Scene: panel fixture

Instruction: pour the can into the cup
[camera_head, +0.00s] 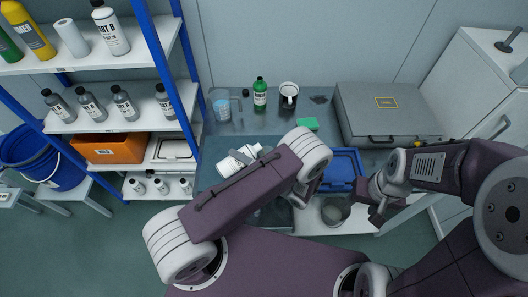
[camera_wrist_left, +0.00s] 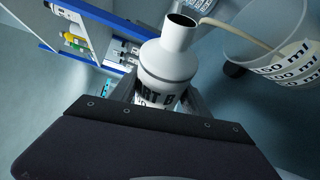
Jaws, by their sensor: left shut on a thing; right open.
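My left gripper (camera_wrist_left: 160,98) is shut on a white can marked PART B (camera_wrist_left: 165,65). In the head view the can (camera_head: 240,160) lies strongly tilted over the table beside my left arm. In the left wrist view a beige stream runs from near its open mouth into a clear cup with ml marks (camera_wrist_left: 285,72). My arm seems to hide this cup in the head view. A second clear marked cup (camera_head: 221,106) stands at the back left of the table. My right gripper (camera_head: 378,208) is open and empty at the front right.
A grey case (camera_head: 385,108) fills the back right. A blue tray (camera_head: 345,165) and metal pot (camera_head: 335,211) are near my right gripper. Shelves (camera_head: 110,125) stand left.

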